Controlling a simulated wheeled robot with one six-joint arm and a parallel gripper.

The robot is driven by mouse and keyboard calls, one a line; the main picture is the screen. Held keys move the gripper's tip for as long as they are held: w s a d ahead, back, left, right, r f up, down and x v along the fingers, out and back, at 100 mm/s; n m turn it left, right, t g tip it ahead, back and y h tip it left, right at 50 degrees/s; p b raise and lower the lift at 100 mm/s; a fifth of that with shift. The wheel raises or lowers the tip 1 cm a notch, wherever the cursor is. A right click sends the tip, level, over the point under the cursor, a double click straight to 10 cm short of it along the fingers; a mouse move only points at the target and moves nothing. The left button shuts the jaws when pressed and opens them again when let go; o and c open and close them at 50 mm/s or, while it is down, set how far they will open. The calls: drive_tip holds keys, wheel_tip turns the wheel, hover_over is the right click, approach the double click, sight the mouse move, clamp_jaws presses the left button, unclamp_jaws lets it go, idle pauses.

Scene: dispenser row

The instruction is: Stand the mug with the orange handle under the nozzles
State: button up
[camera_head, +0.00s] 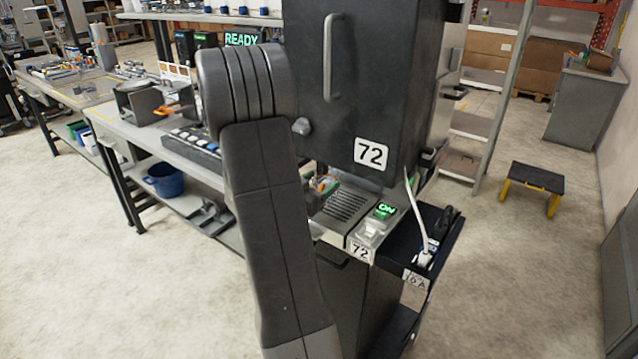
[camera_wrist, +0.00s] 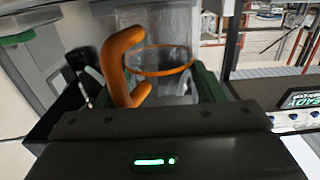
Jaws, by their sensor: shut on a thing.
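The mug (camera_wrist: 165,62) is clear with an orange rim and an orange handle, which shows on its left in the wrist view. My gripper (camera_wrist: 152,88) has green pads on both sides of the mug and is shut on it. In the head view, a bit of orange and green shows at my gripper (camera_head: 322,184), beside the slotted tray (camera_head: 347,204) under the dark machine (camera_head: 372,75) marked 72. My arm hides part of this spot. I see no nozzles in either view, and I cannot tell whether the mug touches the tray.
A lit green ON button (camera_head: 384,210) and a white cable (camera_head: 412,205) are at the machine's front right. A READY display (camera_head: 241,39) and a workbench (camera_head: 165,138) stand to the left. A small step stool (camera_head: 536,180) stands on open floor at right.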

drive_tip(key=shift+f+b, duration=0.4)
drive_tip(key=shift+f, duration=0.15)
drive_tip(key=o, duration=1.3)
drive_tip(key=b+v, duration=0.1)
drive_tip(key=v, duration=1.2)
drive_tip(key=shift+s+a, duration=0.25)
drive_tip(key=shift+s, duration=0.1)
drive_tip(key=shift+w+d+f, duration=0.1)
drive_tip(key=shift+w, duration=0.05)
drive_tip(key=p+x, duration=0.1)
drive_tip(key=x, duration=1.2)
drive_tip(key=shift+w+d, duration=0.15)
drive_tip(key=shift+w, duration=0.05)
drive_tip(key=shift+r, duration=0.4)
drive_tip(key=shift+f, duration=0.15)
